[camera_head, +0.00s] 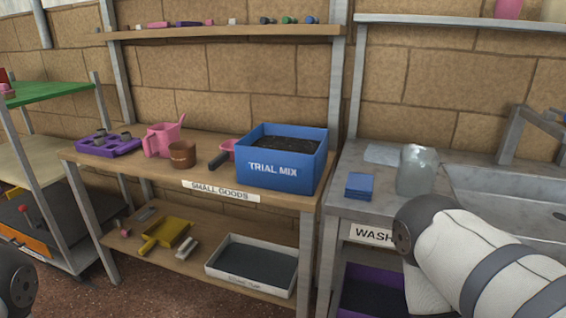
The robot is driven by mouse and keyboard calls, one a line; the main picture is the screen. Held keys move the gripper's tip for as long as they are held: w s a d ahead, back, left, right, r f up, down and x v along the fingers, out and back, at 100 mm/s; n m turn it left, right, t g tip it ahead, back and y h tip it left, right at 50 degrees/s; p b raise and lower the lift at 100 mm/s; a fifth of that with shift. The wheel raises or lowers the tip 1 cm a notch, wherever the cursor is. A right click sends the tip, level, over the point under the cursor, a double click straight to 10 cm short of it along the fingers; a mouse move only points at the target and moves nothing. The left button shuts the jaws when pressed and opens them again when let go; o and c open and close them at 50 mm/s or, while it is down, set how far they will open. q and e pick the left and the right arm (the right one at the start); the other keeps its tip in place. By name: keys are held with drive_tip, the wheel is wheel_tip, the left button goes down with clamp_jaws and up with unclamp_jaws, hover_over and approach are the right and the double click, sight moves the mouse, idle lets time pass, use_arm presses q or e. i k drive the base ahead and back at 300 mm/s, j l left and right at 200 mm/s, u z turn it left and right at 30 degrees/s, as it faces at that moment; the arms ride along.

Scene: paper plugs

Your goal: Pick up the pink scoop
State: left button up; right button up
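The pink scoop (228,147) lies on the wooden bench top, against the left side of the blue "TRIAL MIX" box (285,171). Its dark handle (218,160) points to the front left, and the box hides part of its right side. Neither of my grippers is in view. Only a dark joint of mine shows at the lower left edge, and a white arm link of mine fills the lower right, both apart from the scoop.
A brown pot (182,155), a pink watering can (160,140) and a purple tray (110,146) stand left of the scoop. A shelf (220,32) runs above. A glass jar (417,170) and blue stack (359,186) stand on the grey wash bench. Bare wood lies in front of the scoop.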

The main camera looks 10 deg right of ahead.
sight(228, 147)
drive_tip(key=z, duration=4.1)
drive_tip(key=u, duration=4.1)
drive_tip(key=i+j+z, duration=0.1)
drive_tip(key=i+j, duration=0.4)
drive_tip(key=j, duration=0.25)
drive_tip(key=i+j+z, duration=0.15)
drive_tip(key=j, duration=0.25)
drive_tip(key=i+j+z, duration=0.1)
drive_tip(key=i+j, duration=0.2)
drive_tip(key=j, duration=0.15)
